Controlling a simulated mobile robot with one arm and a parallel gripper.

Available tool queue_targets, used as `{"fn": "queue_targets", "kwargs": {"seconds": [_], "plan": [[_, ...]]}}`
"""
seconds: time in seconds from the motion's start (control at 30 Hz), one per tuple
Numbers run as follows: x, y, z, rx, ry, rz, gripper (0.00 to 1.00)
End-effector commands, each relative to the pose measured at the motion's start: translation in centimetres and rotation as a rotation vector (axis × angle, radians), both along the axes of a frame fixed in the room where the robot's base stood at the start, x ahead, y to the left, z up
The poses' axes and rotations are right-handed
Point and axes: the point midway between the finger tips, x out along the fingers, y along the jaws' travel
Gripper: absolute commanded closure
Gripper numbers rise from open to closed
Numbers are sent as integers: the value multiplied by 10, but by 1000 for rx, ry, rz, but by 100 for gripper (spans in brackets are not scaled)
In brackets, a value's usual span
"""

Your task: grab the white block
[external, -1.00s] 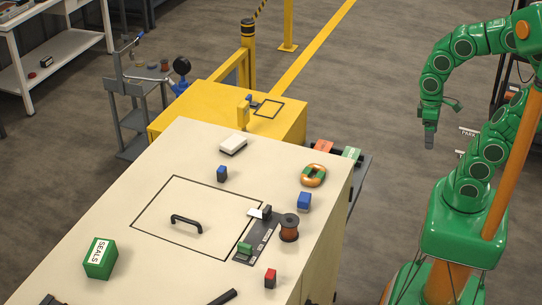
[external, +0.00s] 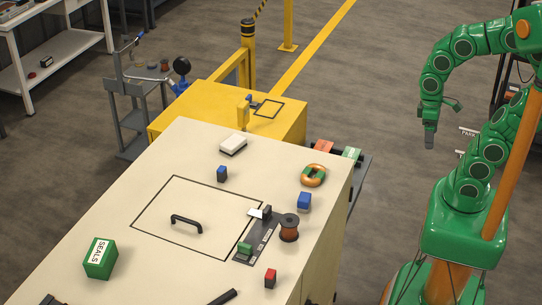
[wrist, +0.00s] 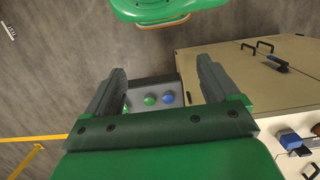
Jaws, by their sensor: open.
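The white block (external: 233,144) lies flat on the cream bench top (external: 150,160), near its far edge, in the external view. My gripper (external: 429,138) hangs well to the right of the bench, over the floor, far from the block. In the wrist view its two fingers are spread apart (wrist: 160,82), with nothing between them. A white piece (wrist: 310,170) shows at the lower right corner of the wrist view, cut off by the frame; I cannot tell if it is the block.
A yellow cabinet (external: 200,105) adjoins behind.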

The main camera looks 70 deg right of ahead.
Motion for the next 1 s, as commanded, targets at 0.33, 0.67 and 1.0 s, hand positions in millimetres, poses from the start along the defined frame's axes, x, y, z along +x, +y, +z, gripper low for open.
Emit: {"fn": "queue_targets", "kwargs": {"seconds": [0.33, 0.67, 1.0], "plan": [[14, 7, 4, 20, 0, -32, 12], [81, 51, 19, 154, 32, -178, 12], [154, 92, 29, 297, 98, -355, 12]]}}
